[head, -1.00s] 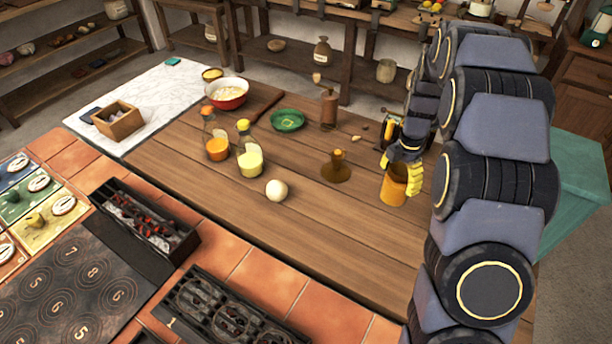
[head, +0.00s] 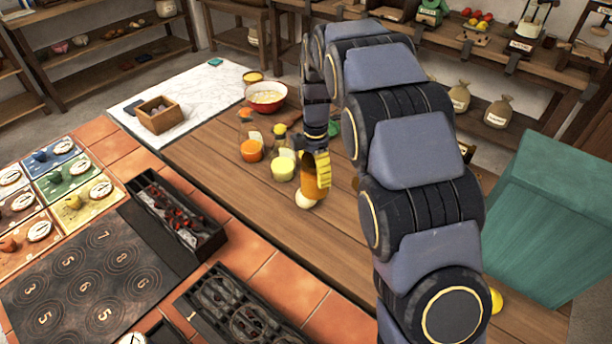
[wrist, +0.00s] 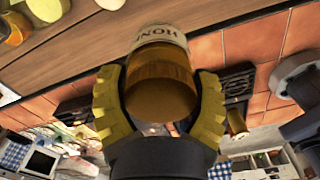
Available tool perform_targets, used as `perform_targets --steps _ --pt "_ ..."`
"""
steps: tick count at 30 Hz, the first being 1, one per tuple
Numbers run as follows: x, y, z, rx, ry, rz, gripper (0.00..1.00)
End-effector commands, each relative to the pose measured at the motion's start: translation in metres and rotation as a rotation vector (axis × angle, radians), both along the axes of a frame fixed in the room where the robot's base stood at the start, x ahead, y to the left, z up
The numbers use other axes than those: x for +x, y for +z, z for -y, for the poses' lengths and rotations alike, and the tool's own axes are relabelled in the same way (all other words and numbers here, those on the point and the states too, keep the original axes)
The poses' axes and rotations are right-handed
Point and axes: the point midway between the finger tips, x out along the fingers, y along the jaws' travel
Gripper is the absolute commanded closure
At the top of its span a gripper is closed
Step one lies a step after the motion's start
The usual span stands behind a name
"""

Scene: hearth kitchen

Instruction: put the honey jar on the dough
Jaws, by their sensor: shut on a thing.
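The honey jar (head: 309,182) is an amber jar held above the worktop in the head view. My gripper (head: 320,170) has yellow fingers and is shut on it. In the wrist view the jar (wrist: 160,85) sits between both fingers, its pale label showing upside-down lettering.
An orange bottle (head: 251,150) and a pale yellow bottle (head: 283,167) stand close to the left of the jar. A red bowl (head: 266,104) and a wooden box (head: 159,116) are further back. Black grill trays (head: 178,215) lie on the tiles. Worktop in front is clear.

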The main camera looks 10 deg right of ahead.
Motion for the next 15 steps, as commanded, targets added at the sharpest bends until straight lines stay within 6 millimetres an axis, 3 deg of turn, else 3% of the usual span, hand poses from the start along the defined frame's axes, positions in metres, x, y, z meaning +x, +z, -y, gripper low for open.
perform_targets --steps 10,15 --pt "0.054 -0.024 -0.002 0.002 0.000 0.003 0.66" --pt "0.075 -0.050 -0.004 0.003 0.001 0.002 0.66"
